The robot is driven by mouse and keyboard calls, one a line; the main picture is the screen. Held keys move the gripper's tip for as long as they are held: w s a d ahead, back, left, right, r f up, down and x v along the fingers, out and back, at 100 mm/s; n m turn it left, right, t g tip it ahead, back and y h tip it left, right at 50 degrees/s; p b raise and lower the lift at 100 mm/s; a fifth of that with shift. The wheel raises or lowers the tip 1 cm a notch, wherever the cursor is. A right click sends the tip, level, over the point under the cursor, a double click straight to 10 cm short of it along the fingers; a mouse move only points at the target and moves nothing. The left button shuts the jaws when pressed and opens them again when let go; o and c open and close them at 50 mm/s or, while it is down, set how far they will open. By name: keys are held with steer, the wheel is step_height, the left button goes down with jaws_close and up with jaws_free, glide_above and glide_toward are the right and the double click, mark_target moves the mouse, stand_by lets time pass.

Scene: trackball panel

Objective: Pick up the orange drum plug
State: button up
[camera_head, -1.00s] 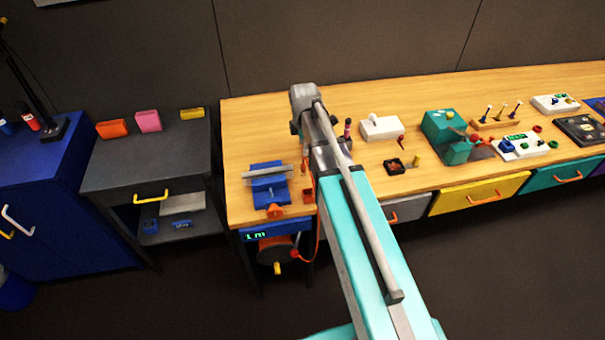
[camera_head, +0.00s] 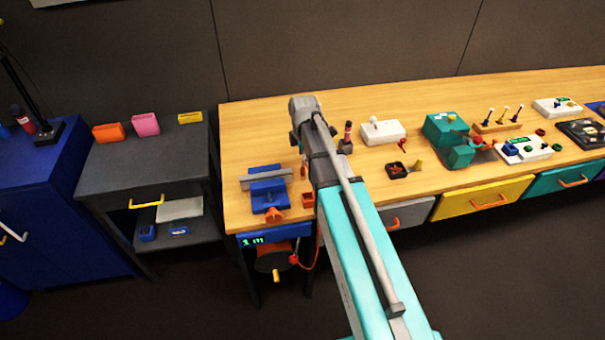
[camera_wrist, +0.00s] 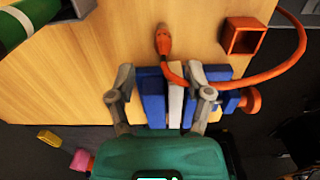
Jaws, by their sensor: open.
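The orange drum plug (camera_wrist: 163,42) lies on the wooden bench top in the wrist view, its narrow tip toward the top of the picture. An orange cable (camera_wrist: 262,76) runs from it past the blue vise and curves up at the right. My gripper (camera_wrist: 160,74) is open and empty. Its fingers are spread on either side of the vise's jaws in the picture, with the plug beyond the fingertips and between their lines. I cannot tell the height above the vise. In the head view a small orange piece (camera_head: 303,170) beside my arm seems to be the plug; my fingers are mostly hidden there.
The blue vise (camera_head: 267,186) stands at the bench's front left, with an open orange box (camera_head: 308,200) at its right. The cable drum (camera_head: 272,254) is below the bench edge. A red-and-black bottle (camera_head: 347,136) and white box (camera_head: 382,132) stand right of my arm.

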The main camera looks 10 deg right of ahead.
mark_target(303, 168)
steer(key=shift+f, duration=0.15)
steer(key=shift+s+f+b, duration=0.15)
steer(key=shift+f+b, duration=2.3)
steer(key=shift+b, duration=0.15)
jaws_close()
